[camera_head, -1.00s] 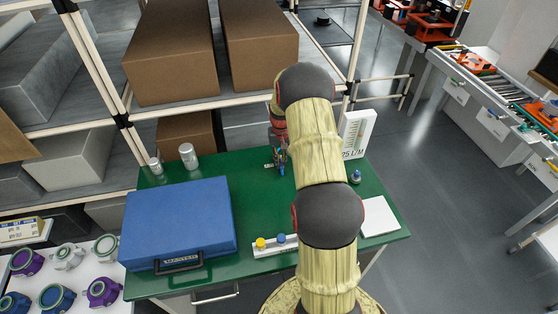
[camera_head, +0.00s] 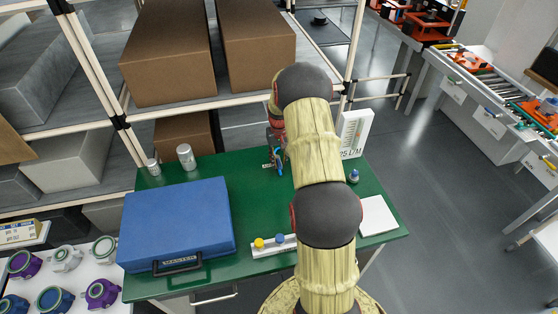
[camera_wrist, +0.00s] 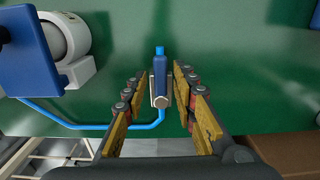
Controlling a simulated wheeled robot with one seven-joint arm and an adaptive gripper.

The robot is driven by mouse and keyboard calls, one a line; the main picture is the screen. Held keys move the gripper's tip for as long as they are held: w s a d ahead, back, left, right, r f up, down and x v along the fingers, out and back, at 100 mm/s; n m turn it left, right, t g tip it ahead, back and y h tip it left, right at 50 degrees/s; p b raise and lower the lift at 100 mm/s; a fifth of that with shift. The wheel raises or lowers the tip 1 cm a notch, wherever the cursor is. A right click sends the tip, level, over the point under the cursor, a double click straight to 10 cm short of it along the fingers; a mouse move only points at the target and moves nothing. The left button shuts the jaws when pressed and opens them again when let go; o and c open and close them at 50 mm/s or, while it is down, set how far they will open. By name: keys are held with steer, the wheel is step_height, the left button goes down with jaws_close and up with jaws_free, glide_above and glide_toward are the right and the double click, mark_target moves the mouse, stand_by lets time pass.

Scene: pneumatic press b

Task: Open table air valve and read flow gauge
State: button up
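The table air valve (camera_wrist: 159,70) has a blue lever and a metal body on the green table, with a blue air tube (camera_wrist: 95,126) running from it. My gripper (camera_wrist: 158,86) is open, with one finger on each side of the valve and a gap visible on both sides. In the head view the gripper (camera_head: 276,153) is partly hidden by my arm, and only a bit of blue shows by its tips. The flow gauge (camera_head: 356,133) is a white upright panel with a green scale and "25 L/M" lettering, partly behind my arm. Its reading is too small to tell.
A blue case (camera_head: 178,222) covers the table's left side. Two grey cans (camera_head: 186,157) stand at the back left. A white plate (camera_head: 377,215) and a small blue-topped part (camera_head: 353,176) are at right.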

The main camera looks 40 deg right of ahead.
mark_target(279, 162)
steer(key=shift+o, duration=0.2)
step_height(279, 162, up, 12)
stand_by(0.6)
stand_by(0.5)
steer(key=s+a+r+n+t+b, duration=0.1)
steer(key=s+a+r, duration=0.5)
steer(key=a, duration=0.7)
steer(key=s+a+r+n+t+b, duration=0.2)
steer(key=s+a+r, duration=0.3)
steer(key=s+a, duration=0.5)
steer(key=s+a+r+n+t+b, duration=0.2)
steer(key=s+a+r, duration=0.4)
steer(key=a, duration=1)
steer(key=s+n, duration=0.1)
steer(key=s, duration=0.1)
steer(key=shift+s+r+t, duration=0.3)
steer(key=shift+s+r, duration=0.05)
steer(key=shift+s, duration=0.05)
